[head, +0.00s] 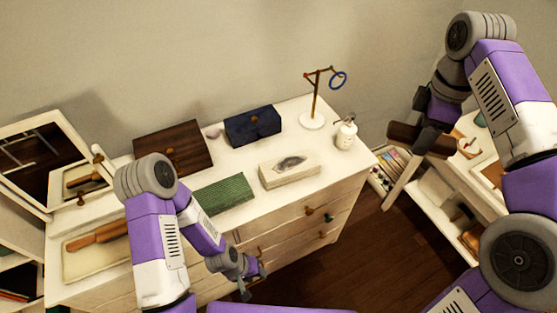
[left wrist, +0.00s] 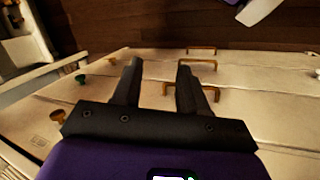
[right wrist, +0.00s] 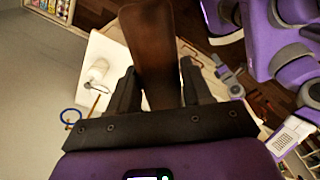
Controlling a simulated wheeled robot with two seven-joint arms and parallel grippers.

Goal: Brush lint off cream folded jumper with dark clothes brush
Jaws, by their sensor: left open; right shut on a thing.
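The cream folded jumper (head: 277,175) lies on the dresser top, with a grey patch that looks like lint on its upper face. My right gripper (head: 418,140) is shut on the dark brown clothes brush (right wrist: 150,45), held in the air to the right of the dresser and well apart from the jumper. The brush lies between both fingers in the right wrist view. My left gripper (head: 247,277) is open and empty, low in front of the dresser's drawers; its spread fingers show in the left wrist view (left wrist: 160,75).
On the dresser are a green ribbed piece (head: 222,196), a brown box (head: 175,150), a dark blue box (head: 252,126), a stand with a blue ring (head: 313,120), a white bottle (head: 346,134) and a lighter brown brush (head: 97,236) on a cream tray. Open shelving stands right.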

